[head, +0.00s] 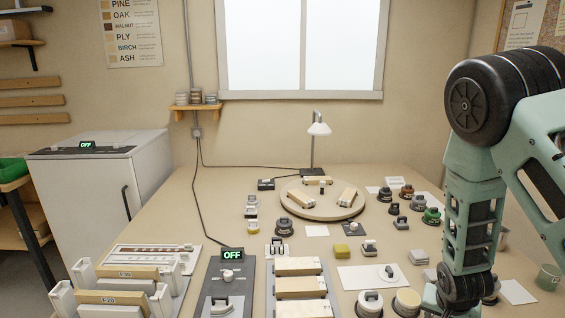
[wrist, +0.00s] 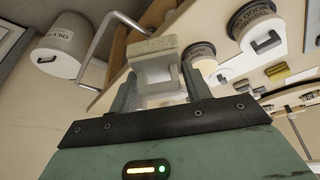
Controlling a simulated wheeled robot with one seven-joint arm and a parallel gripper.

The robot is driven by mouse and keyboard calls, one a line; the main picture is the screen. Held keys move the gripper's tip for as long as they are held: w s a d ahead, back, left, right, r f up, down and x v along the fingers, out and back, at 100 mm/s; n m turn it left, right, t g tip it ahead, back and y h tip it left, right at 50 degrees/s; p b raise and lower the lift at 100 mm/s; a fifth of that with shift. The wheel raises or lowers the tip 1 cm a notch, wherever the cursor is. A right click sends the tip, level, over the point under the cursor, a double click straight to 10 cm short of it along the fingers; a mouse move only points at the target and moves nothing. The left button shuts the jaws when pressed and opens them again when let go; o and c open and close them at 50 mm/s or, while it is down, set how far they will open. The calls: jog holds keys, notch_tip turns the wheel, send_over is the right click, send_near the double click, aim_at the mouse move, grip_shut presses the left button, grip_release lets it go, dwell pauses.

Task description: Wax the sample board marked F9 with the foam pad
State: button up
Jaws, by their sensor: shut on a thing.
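In the wrist view my gripper (wrist: 159,84) is shut on a pale grey-white handled block with a beige-grey pad (wrist: 160,48) on its outer face; this looks like the foam pad. The pad face touches nothing that I can see. In the head view my gripper is hidden or below the frame. Three pale wooden boards (head: 300,286) lie in a row in a grey rack at the front middle. More small boards (head: 301,198) lie on a round turntable (head: 323,212). I cannot read an F9 mark on any board.
A control box reading OFF (head: 228,283) stands left of the rack. Labelled boards (head: 110,297) stand in white holders at front left. A yellow block (head: 342,251), several handled blocks and tins (head: 407,302) crowd the right side. A lamp (head: 316,130) stands behind. An oily-waste bin (wrist: 62,45) shows in the wrist view.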

jog(key=shift+s+a+f+n+y, duration=0.2)
jog(key=shift+a+n, duration=0.1)
jog(key=shift+n, duration=0.2)
jog(key=shift+s+a+f+n+y, duration=0.15)
jog(key=shift+a+n, duration=0.15)
jog(key=shift+n, duration=0.2)
jog(key=shift+s+a+f+n+t+y, duration=0.15)
jog(key=shift+s+a+f+n+y, duration=0.15)
jog(key=shift+a+n, duration=0.5)
jog(key=shift+s+a+f+n+t+y, duration=0.2)
jog(key=shift+s+a+n+y, duration=0.2)
jog(key=shift+a+n, duration=0.4)
jog(key=shift+s+a+f+n+t+y, duration=0.15)
jog(key=shift+s+a+f+n+y, duration=0.15)
jog(key=shift+a+n, duration=0.5)
